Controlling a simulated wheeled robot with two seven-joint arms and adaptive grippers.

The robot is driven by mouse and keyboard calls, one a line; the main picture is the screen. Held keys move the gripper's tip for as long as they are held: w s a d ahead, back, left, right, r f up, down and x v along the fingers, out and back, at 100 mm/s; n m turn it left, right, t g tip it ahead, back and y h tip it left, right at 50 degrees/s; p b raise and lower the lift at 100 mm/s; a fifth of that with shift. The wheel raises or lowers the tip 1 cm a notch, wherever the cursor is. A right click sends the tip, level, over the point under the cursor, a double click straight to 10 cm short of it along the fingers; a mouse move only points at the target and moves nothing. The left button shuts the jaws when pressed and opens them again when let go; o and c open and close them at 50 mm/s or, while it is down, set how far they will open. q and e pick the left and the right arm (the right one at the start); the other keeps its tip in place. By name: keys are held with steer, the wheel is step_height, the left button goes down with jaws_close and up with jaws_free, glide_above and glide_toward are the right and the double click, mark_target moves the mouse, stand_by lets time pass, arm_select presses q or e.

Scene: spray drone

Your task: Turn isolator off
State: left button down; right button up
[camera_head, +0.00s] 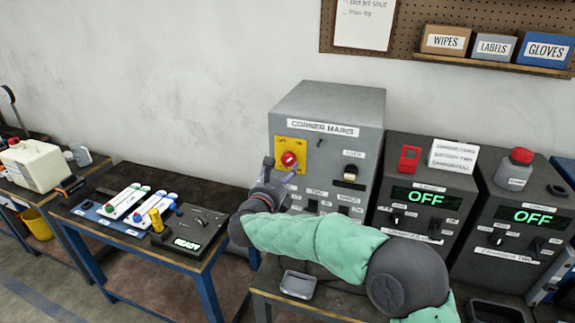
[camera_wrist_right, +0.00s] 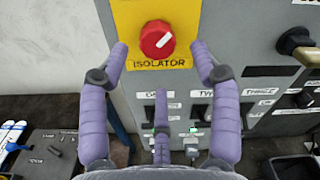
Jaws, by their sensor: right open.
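The isolator is a round red knob (camera_head: 289,159) on a yellow plate (camera_head: 305,150), on the front of the grey CORNER MAINS cabinet (camera_head: 340,108). In the right wrist view the knob (camera_wrist_right: 157,40) carries a white mark slanting toward the upper right, above the word ISOLATOR. My right gripper (camera_head: 278,172) is in front of the cabinet by the plate. In the right wrist view its purple fingers (camera_wrist_right: 160,54) are spread, one on each side of the knob and a shorter one below. Contact with the knob cannot be told. My left gripper is not in view.
A dark knob (camera_wrist_right: 294,40) is right of the plate, with several switches below. Two dark units reading OFF (camera_head: 425,198) stand right of the cabinet. Left, a table (camera_head: 140,170) holds a READY box (camera_head: 190,235) and white strips. A small tray (camera_head: 298,284) lies in front.

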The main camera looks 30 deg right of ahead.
mark_target(287, 163)
steer(key=shift+x, duration=2.35)
steer(key=c, duration=1.1)
